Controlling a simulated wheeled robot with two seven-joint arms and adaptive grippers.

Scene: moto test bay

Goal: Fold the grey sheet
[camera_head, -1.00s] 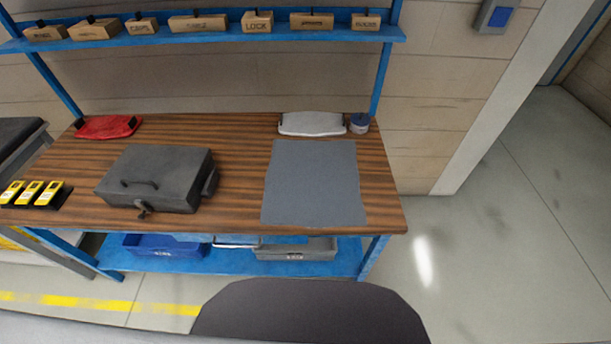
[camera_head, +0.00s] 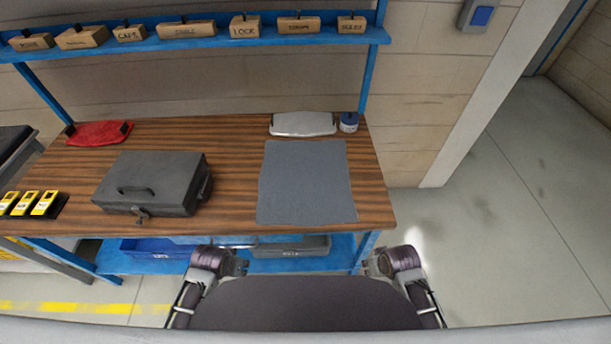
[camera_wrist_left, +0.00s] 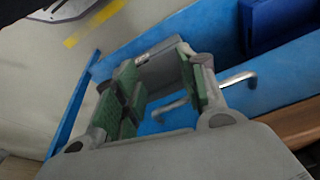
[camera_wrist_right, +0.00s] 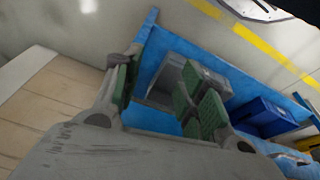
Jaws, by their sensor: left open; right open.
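The grey sheet (camera_head: 305,182) lies flat and unfolded on the right part of the wooden workbench (camera_head: 232,150), its near edge close to the bench's front edge. My left gripper (camera_head: 242,266) is in front of the bench, below its top, and nearer to me than the sheet. My right gripper (camera_head: 367,264) is likewise in front of the bench, near its right end. In the left wrist view the jaws (camera_wrist_left: 158,92) are apart and empty. In the right wrist view the jaws (camera_wrist_right: 160,92) are also apart and empty. Neither gripper touches the sheet.
A dark grey case (camera_head: 155,182) stands left of the sheet. A white object (camera_head: 303,124) and a blue-grey tin (camera_head: 348,122) sit behind it. A red object (camera_head: 99,134) and yellow devices (camera_head: 28,204) are at left. A blue lower shelf holds a blue bin (camera_head: 150,249) and a grey bin (camera_head: 290,249).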

